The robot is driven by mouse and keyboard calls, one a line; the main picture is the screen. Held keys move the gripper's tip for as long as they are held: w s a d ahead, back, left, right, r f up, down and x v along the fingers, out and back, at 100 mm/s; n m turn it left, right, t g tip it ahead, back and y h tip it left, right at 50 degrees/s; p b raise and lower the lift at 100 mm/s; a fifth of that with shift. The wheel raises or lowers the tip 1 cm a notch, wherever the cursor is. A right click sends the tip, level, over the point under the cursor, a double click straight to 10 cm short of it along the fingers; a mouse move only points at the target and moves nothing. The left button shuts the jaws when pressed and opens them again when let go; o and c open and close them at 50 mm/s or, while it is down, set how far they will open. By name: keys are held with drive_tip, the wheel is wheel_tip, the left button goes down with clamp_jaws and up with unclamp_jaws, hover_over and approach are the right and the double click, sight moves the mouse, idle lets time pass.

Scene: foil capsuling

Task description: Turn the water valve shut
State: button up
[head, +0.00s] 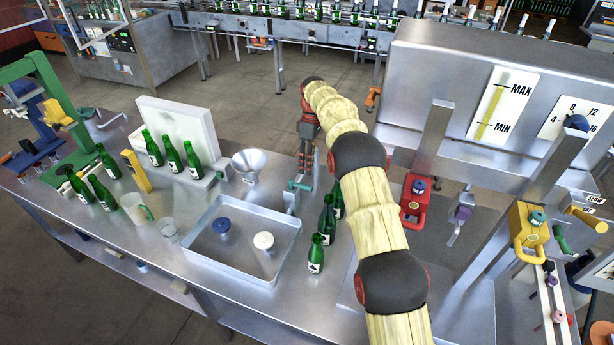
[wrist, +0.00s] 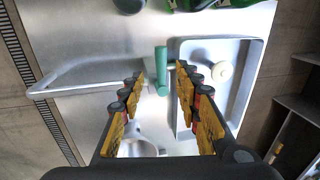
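The water valve seems to be the teal lever (head: 299,186) on a short metal post at the tray's right edge. In the wrist view the teal lever (wrist: 161,72) shows as a bar with a short side arm. My gripper (head: 306,172) points down just above the lever in the head view. In the wrist view my gripper (wrist: 159,80) is open, with one finger on each side of the lever. I see a gap on both sides, and nothing is held. The lever's lower mount is partly hidden.
A metal tray (head: 203,255) with a blue and a white knob lies left of the valve. Green bottles (head: 316,254) stand close in front and right. A funnel (head: 249,163) is to the left.

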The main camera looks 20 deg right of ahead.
drive_tip(key=shift+w+d+r, duration=0.1)
drive_tip(key=shift+w+r, duration=0.05)
drive_tip(key=shift+r, duration=0.8)
drive_tip(key=shift+w+d+r, duration=0.1)
drive_tip(key=shift+w+r, duration=0.05)
drive_tip(key=shift+r, duration=0.8)
